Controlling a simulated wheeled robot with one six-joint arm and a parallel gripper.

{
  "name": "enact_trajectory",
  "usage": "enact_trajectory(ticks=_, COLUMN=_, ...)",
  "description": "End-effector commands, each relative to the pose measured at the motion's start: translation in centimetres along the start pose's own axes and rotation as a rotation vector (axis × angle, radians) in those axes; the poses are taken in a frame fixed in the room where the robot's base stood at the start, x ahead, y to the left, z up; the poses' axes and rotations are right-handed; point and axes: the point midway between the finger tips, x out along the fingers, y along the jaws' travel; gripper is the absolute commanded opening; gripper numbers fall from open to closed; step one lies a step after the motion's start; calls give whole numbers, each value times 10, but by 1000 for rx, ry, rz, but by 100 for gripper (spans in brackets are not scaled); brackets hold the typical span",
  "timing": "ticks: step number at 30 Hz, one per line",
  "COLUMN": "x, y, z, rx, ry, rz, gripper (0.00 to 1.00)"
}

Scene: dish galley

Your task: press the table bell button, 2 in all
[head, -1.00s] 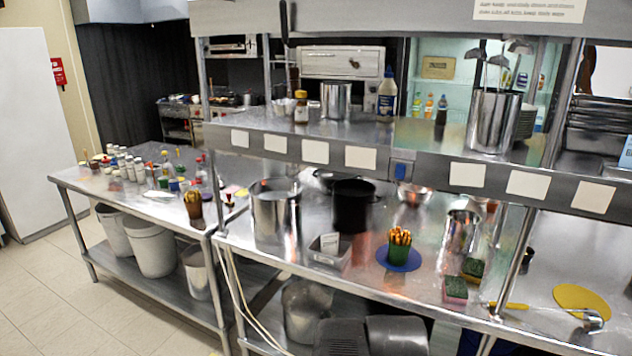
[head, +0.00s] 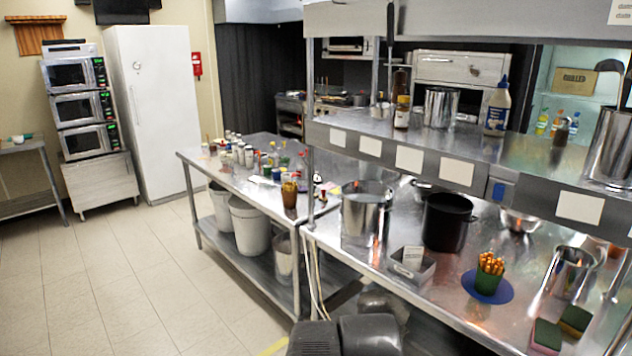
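I cannot make out a table bell for certain in the head view. A small dark and red item (head: 322,195) stands near the right end of the left metal table (head: 240,182), too small to identify. My gripper is not in view. Only dark grey parts of my own arm or body show at the bottom centre.
A metal counter (head: 400,300) holds a green cup of orange sticks (head: 488,277) on a blue disc, a black pot (head: 447,222), a steel pot (head: 366,215) and sponges (head: 546,335). A shelf (head: 420,135) overhangs it. Tiled floor (head: 110,290) at left is clear.

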Motion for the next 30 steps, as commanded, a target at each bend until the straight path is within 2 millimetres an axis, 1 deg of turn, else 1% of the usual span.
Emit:
enact_trajectory(ticks=1, x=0, y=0, z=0, rx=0, ry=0, rz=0, gripper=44)
enact_trajectory(ticks=5, x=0, y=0, z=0, rx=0, ry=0, rz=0, gripper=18)
enact_trajectory(ticks=6, x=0, y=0, z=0, rx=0, ry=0, rz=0, gripper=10)
enact_trajectory(ticks=8, x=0, y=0, z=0, rx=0, ry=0, rz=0, gripper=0)
enact_trajectory(ticks=30, x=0, y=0, z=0, rx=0, ry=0, rz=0, gripper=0)
